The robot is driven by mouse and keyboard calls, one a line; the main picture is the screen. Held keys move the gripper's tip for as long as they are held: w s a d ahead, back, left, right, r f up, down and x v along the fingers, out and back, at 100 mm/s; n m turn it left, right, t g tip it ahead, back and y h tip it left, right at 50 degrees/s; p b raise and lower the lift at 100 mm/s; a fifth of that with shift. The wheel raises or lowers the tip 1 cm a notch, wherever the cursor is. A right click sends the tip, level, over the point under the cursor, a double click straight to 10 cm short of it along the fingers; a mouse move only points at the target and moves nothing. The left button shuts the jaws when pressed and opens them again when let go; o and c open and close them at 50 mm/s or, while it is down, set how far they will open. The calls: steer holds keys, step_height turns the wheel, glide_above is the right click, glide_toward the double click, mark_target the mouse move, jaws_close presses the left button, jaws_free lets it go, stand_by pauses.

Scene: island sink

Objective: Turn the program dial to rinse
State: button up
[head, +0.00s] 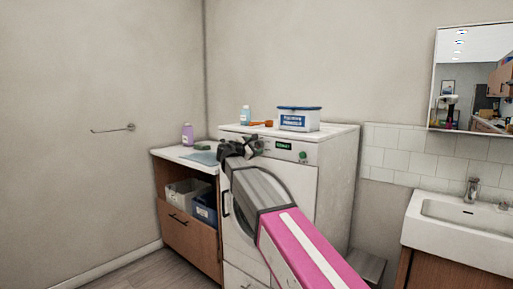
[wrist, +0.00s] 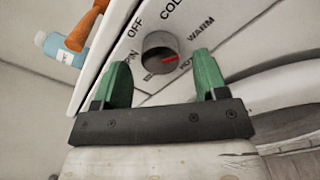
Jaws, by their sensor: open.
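The program dial (wrist: 160,52) is a round dark grey knob with a red mark on a white panel in the wrist view. The red mark points right, towards the area of the WARM and HOT labels. OFF, COLD, WARM and partly hidden HOT and SPIN labels ring it; another label below the knob is unreadable. My gripper (wrist: 161,62) is open, its green fingers on either side of the dial's lower part and apart from it, with nothing held. In the head view my gripper (head: 243,147) is at the top left of the washing machine (head: 333,175) front and hides the dial.
On the machine top are a white box with a blue lid (head: 298,119), an orange scoop (head: 262,124) and a light blue bottle (head: 246,115). A wooden cabinet (head: 185,235) stands left, a sink (head: 460,215) right. The machine's display (head: 284,145) is lit green.

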steer(key=shift+x, duration=0.9)
steer(key=c, duration=0.9)
steer(key=shift+m, duration=0.3)
